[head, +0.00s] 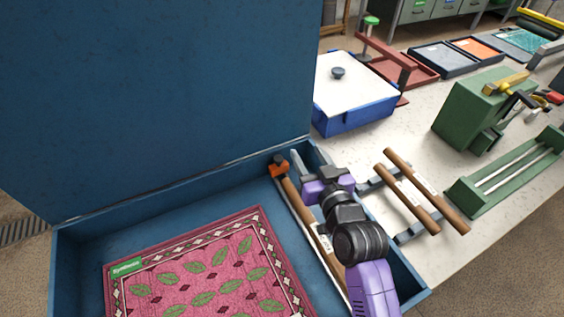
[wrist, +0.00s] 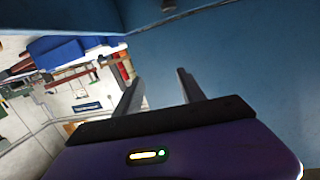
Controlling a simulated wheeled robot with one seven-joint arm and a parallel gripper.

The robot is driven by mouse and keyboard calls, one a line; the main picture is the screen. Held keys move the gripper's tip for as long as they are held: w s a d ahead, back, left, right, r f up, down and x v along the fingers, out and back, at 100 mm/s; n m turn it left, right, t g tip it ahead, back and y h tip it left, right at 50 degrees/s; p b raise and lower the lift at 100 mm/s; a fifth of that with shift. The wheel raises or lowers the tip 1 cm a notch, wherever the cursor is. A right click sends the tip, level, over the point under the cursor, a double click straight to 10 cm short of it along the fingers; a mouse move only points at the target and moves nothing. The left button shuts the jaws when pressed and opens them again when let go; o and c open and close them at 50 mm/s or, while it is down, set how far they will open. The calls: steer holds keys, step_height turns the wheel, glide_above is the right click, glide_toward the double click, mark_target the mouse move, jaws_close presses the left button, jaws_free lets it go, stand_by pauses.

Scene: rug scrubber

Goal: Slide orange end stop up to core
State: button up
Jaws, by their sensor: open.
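The orange end stop (head: 278,169) sits at the far end of a rail inside the blue box, near its back right corner, in the head view. The brown core (head: 300,208) lies along the same rail. Its far end is close to the stop; I cannot tell if they touch. My gripper (head: 303,165) is just right of the stop, by the box's right wall, open with nothing between its fingers. In the wrist view my gripper (wrist: 160,76) shows two spread fingers against blue surface. The stop and core do not show there. My arm hides part of the rail's right side.
The blue box (head: 85,236) has a raised lid (head: 160,90) behind and a pink rug (head: 200,275) inside. Two brown rods (head: 412,198) lie on a rack to the right. A blue bin with a white lid (head: 350,85) stands behind the box.

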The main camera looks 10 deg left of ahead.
steer(key=shift+w+a+f+n+g, duration=0.35)
steer(key=shift+w+a+f, duration=0.1)
steer(key=shift+f, duration=0.1)
steer(key=shift+w+a+f+n+g, duration=0.25)
steer(key=shift+w+a+f+g, duration=0.1)
steer(key=shift+a+f, duration=0.15)
steer(key=n+g, duration=0.1)
steer(key=g, duration=0.1)
glide_toward(280, 160)
steer(key=shift+w+a+f, duration=0.15)
steer(key=shift+w+f, duration=0.1)
steer(key=shift+w, duration=0.2)
steer(key=shift+p+x, duration=0.45)
steer(key=shift+x, duration=3.35)
steer(key=shift+a, duration=0.15)
jaws_close()
